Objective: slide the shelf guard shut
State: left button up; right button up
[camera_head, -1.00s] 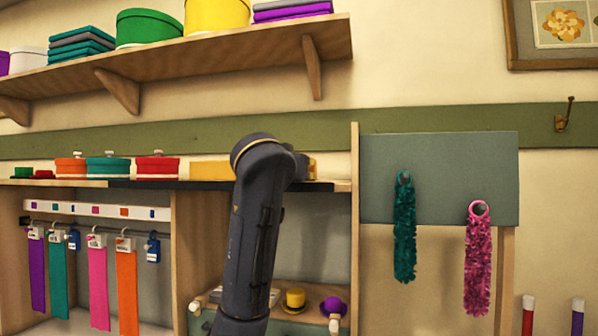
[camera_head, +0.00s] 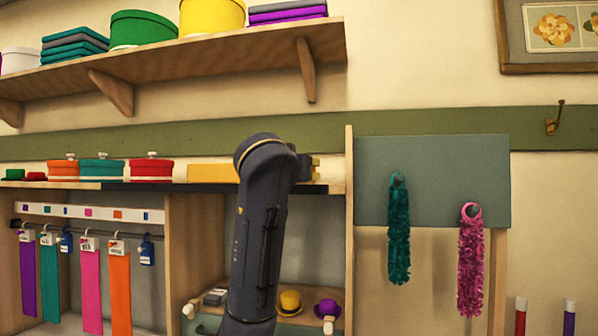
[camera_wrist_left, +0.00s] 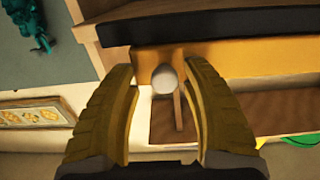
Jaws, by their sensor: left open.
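The shelf guard appears to be the yellow panel (camera_head: 212,173) on the counter shelf, partly hidden behind my left arm in the head view. In the left wrist view the yellow panel (camera_wrist_left: 235,62) spans the upper right and carries a pale round knob (camera_wrist_left: 165,80). My left gripper (camera_wrist_left: 157,70) is open, with its yellow fingers on either side of the knob and gaps on both sides. In the head view only a bit of my left gripper (camera_head: 312,168) shows beyond the wrist. My right gripper is not in view.
A wooden upright (camera_head: 349,230) stands just right of my left gripper, beside a grey-green board (camera_head: 435,180) with two hanging boas. Lidded boxes (camera_head: 152,169) stand on the counter to the left. A wooden shelf (camera_head: 200,57) runs above.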

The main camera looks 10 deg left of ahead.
pick_arm(q)
jog(key=s, duration=1.2)
jog(key=shift+a, duration=0.15)
dwell(0.4)
